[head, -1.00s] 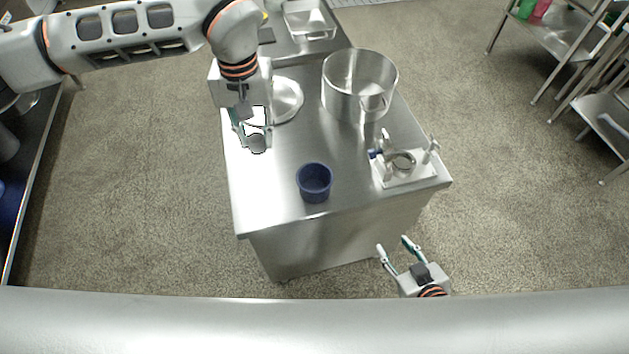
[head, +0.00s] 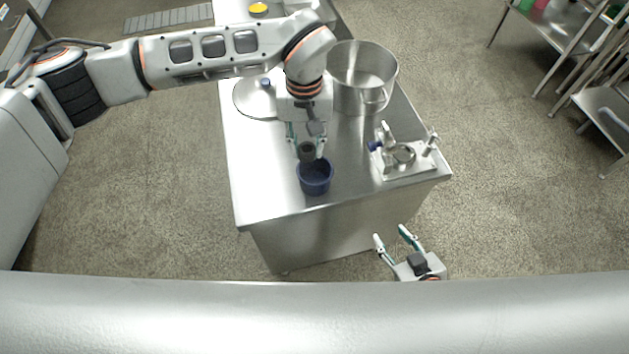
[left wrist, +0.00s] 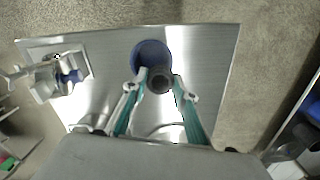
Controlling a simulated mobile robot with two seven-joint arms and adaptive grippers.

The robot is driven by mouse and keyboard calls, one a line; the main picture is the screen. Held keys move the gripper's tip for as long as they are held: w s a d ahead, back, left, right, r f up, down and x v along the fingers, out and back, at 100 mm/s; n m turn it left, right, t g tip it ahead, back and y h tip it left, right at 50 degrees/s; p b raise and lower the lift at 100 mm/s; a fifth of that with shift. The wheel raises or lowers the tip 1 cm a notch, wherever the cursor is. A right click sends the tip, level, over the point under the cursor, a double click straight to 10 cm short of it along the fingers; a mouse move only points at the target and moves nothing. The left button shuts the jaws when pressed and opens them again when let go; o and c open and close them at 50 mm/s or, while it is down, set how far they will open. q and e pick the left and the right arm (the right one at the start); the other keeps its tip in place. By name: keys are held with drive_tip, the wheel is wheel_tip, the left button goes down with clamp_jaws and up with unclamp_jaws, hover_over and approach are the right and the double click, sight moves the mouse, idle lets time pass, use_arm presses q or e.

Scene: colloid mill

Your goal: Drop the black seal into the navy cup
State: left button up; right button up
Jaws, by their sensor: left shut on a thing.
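The navy cup (head: 315,178) stands upright on the steel table, near its front edge. It also shows in the left wrist view (left wrist: 150,50). My left gripper (head: 307,153) is shut on the black seal (head: 306,152), a dark round piece. In the left wrist view the seal (left wrist: 158,79) sits between the fingertips (left wrist: 160,88) and overlaps the near rim of the cup. The seal appears above the cup's back edge; the exact height gap cannot be told. My right gripper (head: 398,244) is open and empty, in front of the table.
A large steel pot (head: 362,80) stands at the table's back right. A metal fixture with a ring and posts (head: 403,158) sits at the right. A round steel lid (head: 257,98) lies at the back left. The table's front left (head: 262,190) is clear.

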use_arm(q)
drive_tip(key=shift+f, duration=0.5)
use_arm(e)
drive_tip(key=shift+d+f, duration=0.2)
drive_tip(key=shift+f, duration=0.2)
drive_tip(key=shift+f, duration=0.1)
use_arm(q)
drive_tip(key=o, duration=1)
use_arm(e)
drive_tip(key=shift+s, duration=0.1)
drive_tip(key=shift+d, duration=0.1)
use_arm(q)
drive_tip(key=shift+r, duration=0.1)
wheel_tip(320, 180, up, 12)
drive_tip(key=shift+f, duration=0.1)
